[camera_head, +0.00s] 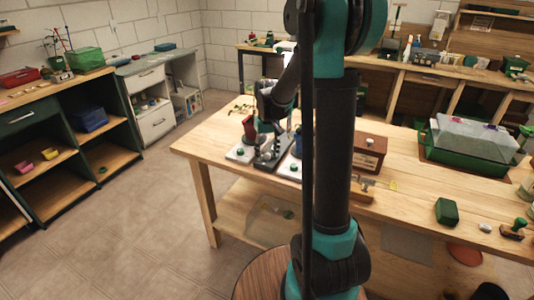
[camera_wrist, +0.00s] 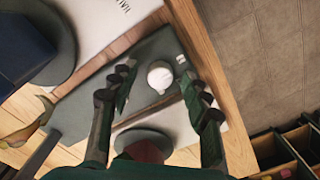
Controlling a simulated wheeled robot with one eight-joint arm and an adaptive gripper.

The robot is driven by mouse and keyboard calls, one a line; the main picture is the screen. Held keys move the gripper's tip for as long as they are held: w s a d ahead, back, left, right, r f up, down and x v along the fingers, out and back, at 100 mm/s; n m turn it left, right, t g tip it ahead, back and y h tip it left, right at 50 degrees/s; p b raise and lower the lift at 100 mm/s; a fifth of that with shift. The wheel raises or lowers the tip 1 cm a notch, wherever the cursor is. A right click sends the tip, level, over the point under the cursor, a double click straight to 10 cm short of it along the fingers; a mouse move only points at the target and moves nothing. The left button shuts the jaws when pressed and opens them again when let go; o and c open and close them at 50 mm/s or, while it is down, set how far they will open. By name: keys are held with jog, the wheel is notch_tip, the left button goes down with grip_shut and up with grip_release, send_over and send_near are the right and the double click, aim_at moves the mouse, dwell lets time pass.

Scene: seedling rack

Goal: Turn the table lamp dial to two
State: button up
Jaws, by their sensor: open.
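In the wrist view, a white round dial (camera_wrist: 160,75) sits on a long grey base plate (camera_wrist: 142,92). My gripper (camera_wrist: 158,90) is open, with one finger on each side of the dial. A gap shows between the dial and each finger in this view. I cannot read the dial's setting; a small pale mark lies on the plate beside it. In the head view, my gripper (camera_head: 268,128) points down over the grey base plate (camera_head: 266,162) near the left end of the wooden table. The dial is not clearly visible there.
White plates flank the grey one: the left plate (camera_head: 239,154) is beside a red object (camera_head: 249,128), the right plate (camera_head: 290,168) beside a blue one. A brown box (camera_head: 370,152) and a green lidded tray (camera_head: 455,153) stand farther right. Floor lies past the table edge.

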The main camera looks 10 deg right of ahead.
jog(key=shift+c, duration=0.5)
grip_shut()
jog(key=m, duration=1.1)
jog(key=shift+m, duration=0.4)
dwell(0.4)
jog(key=shift+o, duration=0.5)
grip_release()
